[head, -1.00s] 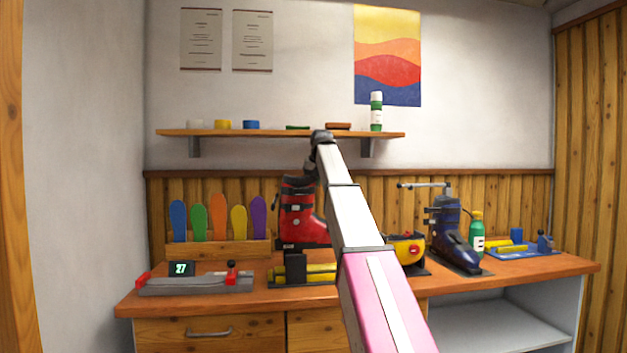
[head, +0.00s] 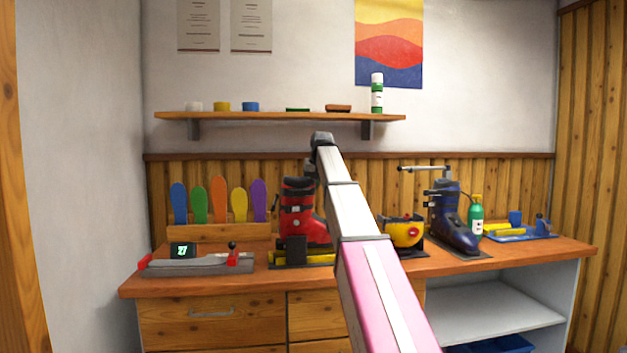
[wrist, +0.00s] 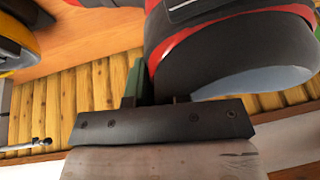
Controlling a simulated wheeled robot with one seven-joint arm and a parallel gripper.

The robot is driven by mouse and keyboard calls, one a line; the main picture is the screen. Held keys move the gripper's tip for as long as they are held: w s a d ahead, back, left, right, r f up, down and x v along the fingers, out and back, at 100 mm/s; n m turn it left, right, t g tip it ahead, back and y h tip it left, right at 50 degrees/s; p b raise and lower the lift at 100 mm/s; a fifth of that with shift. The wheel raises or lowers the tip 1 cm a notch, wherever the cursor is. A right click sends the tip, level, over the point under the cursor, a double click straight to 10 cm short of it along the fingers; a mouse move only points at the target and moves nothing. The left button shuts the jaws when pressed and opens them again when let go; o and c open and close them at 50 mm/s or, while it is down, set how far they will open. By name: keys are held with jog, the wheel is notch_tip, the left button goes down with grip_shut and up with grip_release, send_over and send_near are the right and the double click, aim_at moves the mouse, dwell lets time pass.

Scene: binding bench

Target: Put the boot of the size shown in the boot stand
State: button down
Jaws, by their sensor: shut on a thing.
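The red boot (head: 297,212), with a black cuff and straps, is upright over a black-and-yellow stand (head: 318,260) on the bench. Its sole hides most of the yellow part; whether it rests there I cannot tell. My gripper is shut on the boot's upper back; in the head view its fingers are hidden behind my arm. In the wrist view my gripper (wrist: 155,100) is beside the boot's black and red cuff (wrist: 225,50). A small display (head: 183,250) at the left reads 27. A dark blue boot (head: 455,225) stands at the right beside a metal arm.
A yellow device (head: 404,234) stands between the boots. A green bottle (head: 476,218) and a blue tray (head: 515,235) are at the right. A wall shelf (head: 280,116) is above.

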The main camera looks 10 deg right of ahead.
aim_at(314, 195)
jog(key=shift+f, duration=2.4)
jog(key=c, duration=1)
grip_release()
jog(key=shift+f, duration=0.1)
